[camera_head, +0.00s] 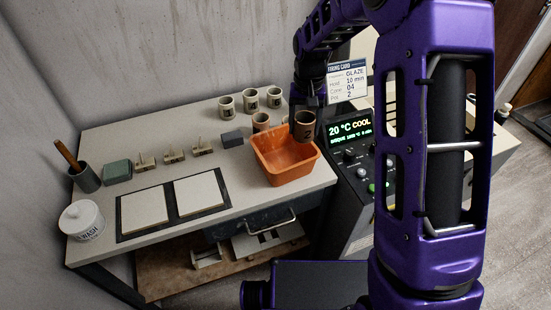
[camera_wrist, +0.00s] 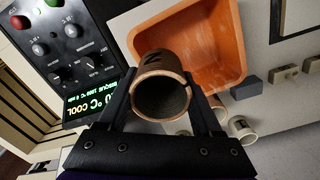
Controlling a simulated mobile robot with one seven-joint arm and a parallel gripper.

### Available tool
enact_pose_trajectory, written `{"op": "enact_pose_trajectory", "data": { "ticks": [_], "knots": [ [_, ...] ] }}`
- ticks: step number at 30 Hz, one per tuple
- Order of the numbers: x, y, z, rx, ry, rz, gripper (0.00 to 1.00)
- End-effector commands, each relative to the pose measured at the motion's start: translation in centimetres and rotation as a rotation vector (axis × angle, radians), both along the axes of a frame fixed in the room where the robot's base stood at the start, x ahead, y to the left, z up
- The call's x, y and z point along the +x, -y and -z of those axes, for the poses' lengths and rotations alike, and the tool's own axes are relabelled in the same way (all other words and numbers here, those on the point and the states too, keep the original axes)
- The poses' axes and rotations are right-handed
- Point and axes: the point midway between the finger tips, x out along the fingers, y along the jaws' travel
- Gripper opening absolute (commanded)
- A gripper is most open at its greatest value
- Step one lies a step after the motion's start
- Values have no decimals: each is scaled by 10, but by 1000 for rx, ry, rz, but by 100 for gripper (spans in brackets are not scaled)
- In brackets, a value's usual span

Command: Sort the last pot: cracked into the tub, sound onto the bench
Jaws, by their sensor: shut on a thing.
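The pot hangs upright at the right rim of the orange tub (camera_head: 264,168), in front of the kiln panel. In the wrist view the fingers are either side of the pot (camera_wrist: 162,80), its open mouth towards the camera, and the tub (camera_wrist: 238,50) is behind it.
Another brown pot (camera_head: 261,121) stands behind the tub, with several pale marked pots (camera_head: 250,100) and a grey block (camera_head: 232,139) nearby. Two white tiles (camera_head: 144,208) on dark mats lie at the front. The kiln panel (camera_head: 350,130) reads 20 °C COOL.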

Motion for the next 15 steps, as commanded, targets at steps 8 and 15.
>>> {"op": "enact_pose_trajectory", "data": {
  "ticks": [8,15],
  "knots": [
    [7,-29,-5,1,0,11,6],
    [7,-28,18,0,-1,11,6]
  ]
}}
